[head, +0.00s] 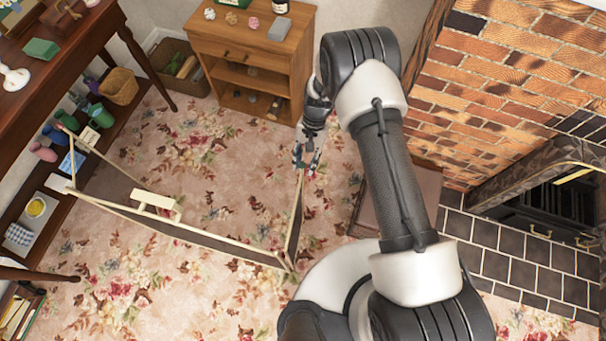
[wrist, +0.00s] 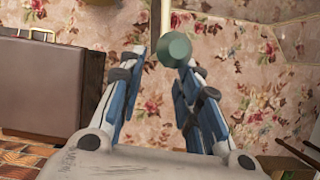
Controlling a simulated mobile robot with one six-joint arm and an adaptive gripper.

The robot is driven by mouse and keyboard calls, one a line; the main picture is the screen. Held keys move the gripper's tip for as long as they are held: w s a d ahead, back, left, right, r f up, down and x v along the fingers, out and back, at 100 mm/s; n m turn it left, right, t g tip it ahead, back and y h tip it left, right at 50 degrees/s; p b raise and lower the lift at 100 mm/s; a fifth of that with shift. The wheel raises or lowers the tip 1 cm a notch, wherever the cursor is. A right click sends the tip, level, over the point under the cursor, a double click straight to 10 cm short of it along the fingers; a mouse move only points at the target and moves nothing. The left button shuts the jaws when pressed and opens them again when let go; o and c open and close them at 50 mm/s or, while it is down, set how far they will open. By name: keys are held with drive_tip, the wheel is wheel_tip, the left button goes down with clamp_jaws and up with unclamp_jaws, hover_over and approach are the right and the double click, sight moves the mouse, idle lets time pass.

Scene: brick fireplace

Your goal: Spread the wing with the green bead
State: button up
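A folding screen with pale wooden edges stands on the carpet in the head view, its long middle panel (head: 215,240) running across the left half. One wing (head: 295,225) stands at its right end, angled toward the back of the room. My gripper (head: 306,160) is at the far end of this wing. In the wrist view a round green bead (wrist: 174,48) shows in front of a pale post (wrist: 160,18). My gripper (wrist: 163,62) is open, with the bead at its fingertips, nearer the right finger. I cannot tell whether they touch. The gripper hides the bead in the head view.
A brown case (wrist: 55,88) stands left in the wrist view. A wooden cabinet (head: 245,50) and a wicker basket (head: 178,68) stand at the back. A brick fireplace (head: 500,90) is on the right, a dark shelf table (head: 60,55) on the left. Floral carpet (head: 215,150) lies open inside the screen.

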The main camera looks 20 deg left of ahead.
sight(303, 174)
drive_tip(key=b+x, duration=0.1)
drive_tip(key=x, duration=0.4)
drive_tip(key=shift+s+f, duration=0.1)
drive_tip(key=shift+f, duration=0.15)
drive_tip(key=shift+c, duration=0.3)
clamp_jaws()
